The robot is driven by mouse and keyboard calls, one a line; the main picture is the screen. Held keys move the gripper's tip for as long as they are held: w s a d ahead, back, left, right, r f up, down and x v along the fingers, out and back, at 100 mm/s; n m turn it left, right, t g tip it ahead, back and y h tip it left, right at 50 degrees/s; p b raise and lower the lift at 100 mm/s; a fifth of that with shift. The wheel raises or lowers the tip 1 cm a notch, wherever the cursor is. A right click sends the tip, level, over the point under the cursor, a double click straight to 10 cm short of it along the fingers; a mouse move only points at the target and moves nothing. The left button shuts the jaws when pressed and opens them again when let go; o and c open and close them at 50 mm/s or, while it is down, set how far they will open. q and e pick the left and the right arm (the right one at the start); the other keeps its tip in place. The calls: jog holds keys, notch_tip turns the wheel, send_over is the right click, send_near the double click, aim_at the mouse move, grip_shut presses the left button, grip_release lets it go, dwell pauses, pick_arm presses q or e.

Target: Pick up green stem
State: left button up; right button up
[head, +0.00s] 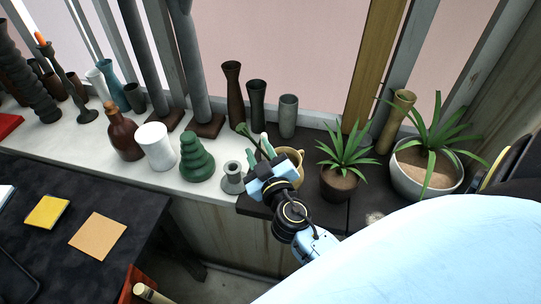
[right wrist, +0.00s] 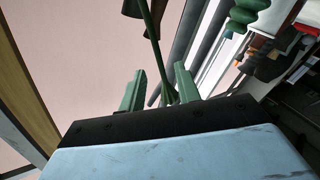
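The green stem (head: 249,138) is thin and dark green, and shows at the fingers of my right gripper (head: 262,144), by the tan pot (head: 293,157). In the right wrist view the stem (right wrist: 154,38) runs down between the two green fingers of the right gripper (right wrist: 160,85), closer to the right finger. The fingers stand apart, with a visible gap around the stem. The stem's lower end is hidden in the head view by the gripper. My left gripper is not in view.
A potted plant (head: 341,186) and a larger white planter (head: 428,182) stand to the right. A grey candlestick (head: 232,178), green stacked vase (head: 196,158) and white cylinder (head: 155,146) stand to the left. Dark vases (head: 257,104) stand behind, near the window.

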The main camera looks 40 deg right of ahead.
aim_at(254, 143)
jog(key=p+x, duration=0.1)
jog(key=x, duration=0.3)
jog(key=shift+w+r+p, duration=0.25)
jog(key=shift+w+p, duration=0.1)
jog(key=shift+p, duration=0.05)
jog(key=shift+w+d+f, duration=0.1)
jog(key=shift+w, duration=0.35)
grip_shut()
